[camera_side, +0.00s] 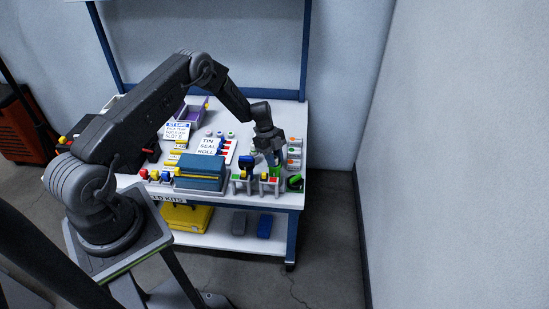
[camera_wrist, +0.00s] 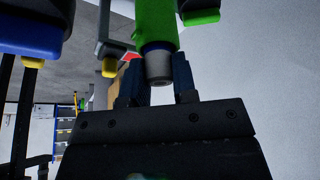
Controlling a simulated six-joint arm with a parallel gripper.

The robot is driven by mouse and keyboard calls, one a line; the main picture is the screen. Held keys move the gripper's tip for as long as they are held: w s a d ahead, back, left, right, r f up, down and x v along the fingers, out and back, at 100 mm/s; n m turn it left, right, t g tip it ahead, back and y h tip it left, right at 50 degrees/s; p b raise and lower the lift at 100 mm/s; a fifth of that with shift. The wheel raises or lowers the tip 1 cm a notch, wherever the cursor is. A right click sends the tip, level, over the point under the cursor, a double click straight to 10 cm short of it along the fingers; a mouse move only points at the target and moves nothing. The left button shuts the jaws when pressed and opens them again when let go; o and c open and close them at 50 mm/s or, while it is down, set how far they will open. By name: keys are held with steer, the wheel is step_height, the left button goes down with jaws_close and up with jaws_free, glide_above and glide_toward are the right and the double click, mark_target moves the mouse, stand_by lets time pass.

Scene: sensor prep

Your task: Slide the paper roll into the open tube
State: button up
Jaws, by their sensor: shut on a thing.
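My gripper (camera_wrist: 158,82) has its two dark blue fingers around a short pale grey cylinder (camera_wrist: 158,66), and is shut on it. A dark blue band rings this cylinder, and a green cylindrical body (camera_wrist: 158,25) continues directly above it in the wrist view. I cannot tell whether the grey piece is the paper roll sitting in a green tube or part of one object. In the side view my gripper (camera_side: 274,157) is low at the bench's right end, over a green piece (camera_side: 276,172). No paper roll or open tube can be told apart for certain.
Small grey stands (camera_side: 241,184) with coloured tops crowd the bench's front right edge near my gripper. A blue box (camera_side: 200,172) stands left of them. A white sign (camera_side: 208,146), a purple tray (camera_side: 190,112) and loose parts lie behind. The bench's back right is clear.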

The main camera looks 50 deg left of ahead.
steer(key=shift+f, duration=0.1)
steer(key=o, duration=1.2)
steer(key=shift+r, duration=3.5)
